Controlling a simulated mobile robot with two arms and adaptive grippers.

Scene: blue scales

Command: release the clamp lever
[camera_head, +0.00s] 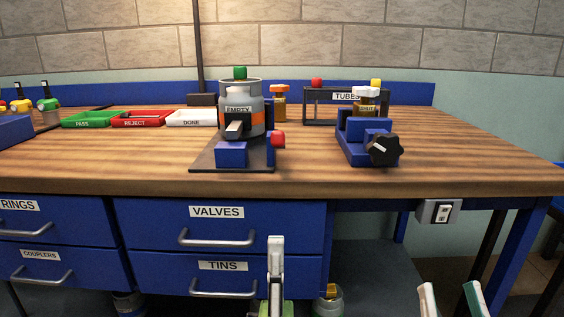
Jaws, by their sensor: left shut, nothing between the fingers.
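A grey canister (255,115) labelled EMPTY, with an orange band and a green top, stands upright in a fixture on a dark base plate (205,160). A blue block (232,154) and a grey bar (235,130) are at its front. A red knob (278,140) sticks out at the fixture's right side; it looks like the clamp lever's end, but its shaft is mostly hidden. My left gripper (275,242) is shut and empty, low in front of the drawers, apart from the fixture. My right gripper (450,288) is open at the bottom right, away from everything.
A blue vise-like holder (352,147) with a black knob (385,149) holds a small white-capped jar (365,104). A tube rack (318,105) and an orange-capped bottle (280,107) stand behind. Green, red and white trays (190,119) lie left. The front right worktop (480,170) is clear.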

